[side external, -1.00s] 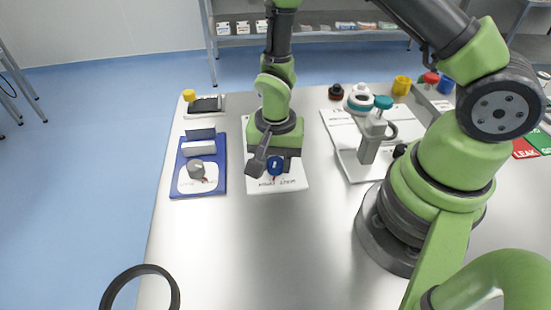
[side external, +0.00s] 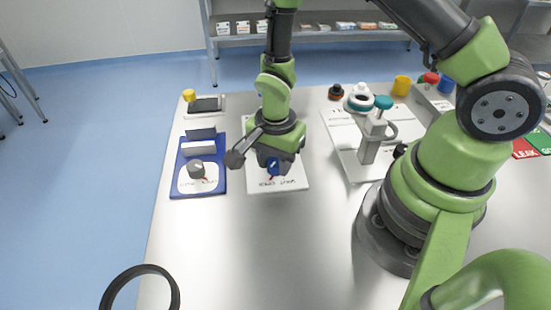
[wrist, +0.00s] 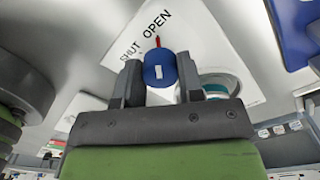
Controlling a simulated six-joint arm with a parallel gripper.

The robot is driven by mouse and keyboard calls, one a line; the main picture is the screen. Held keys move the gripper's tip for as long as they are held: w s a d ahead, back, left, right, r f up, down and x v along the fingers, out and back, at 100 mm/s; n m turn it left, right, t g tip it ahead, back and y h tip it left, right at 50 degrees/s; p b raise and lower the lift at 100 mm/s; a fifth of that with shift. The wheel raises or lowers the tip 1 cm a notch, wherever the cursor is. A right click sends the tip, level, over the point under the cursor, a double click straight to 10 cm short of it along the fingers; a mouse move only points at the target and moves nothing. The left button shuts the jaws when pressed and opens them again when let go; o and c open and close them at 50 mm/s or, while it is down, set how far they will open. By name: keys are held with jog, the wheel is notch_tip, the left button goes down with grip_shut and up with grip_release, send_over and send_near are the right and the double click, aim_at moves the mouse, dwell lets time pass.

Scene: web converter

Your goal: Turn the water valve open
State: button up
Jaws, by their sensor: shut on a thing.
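The water valve is a blue round knob (side external: 273,167) with a white mark and a red pointer, on a white panel (side external: 290,184) lettered SHUT and OPEN. In the wrist view the knob (wrist: 160,70) sits between my two dark fingers. My gripper (side external: 276,158) points down and is shut on the knob from its sides. In the wrist view the red pointer (wrist: 158,41) lies close to the word OPEN (wrist: 156,25). The word SHUT (wrist: 130,50) is on the other side. My gripper body hides the back of the panel in the side view.
Right is a white panel (side external: 352,172) with a teal-topped clamp-like fixture (side external: 368,145). A yellow knob (side external: 188,95) stands behind.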

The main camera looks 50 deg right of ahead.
jog(key=o, duration=0.9)
jog(key=shift+r, duration=0.1)
notch_tip(320, 180, up, 10)
jog(key=shift+f, duration=0.1)
notch_tip(320, 180, up, 13)
jog(key=n+t+y, duration=0.1)
jog(key=n+t, duration=0.3)
jog(key=n, duration=0.2)
send_over(276, 161)
jog(key=s, duration=0.4)
jog(key=s+r+n+t, duration=0.1)
jog(key=s+r+n, duration=0.1)
jog(key=s+r+n+t, duration=0.1)
jog(key=s+r+n, duration=0.1)
jog(key=s, duration=0.1)
jog(key=s+r+n+t+y, duration=0.1)
jog(key=s+r+n, duration=0.1)
jog(key=shift+s+d, duration=0.35)
jog(key=shift+d, duration=0.05)
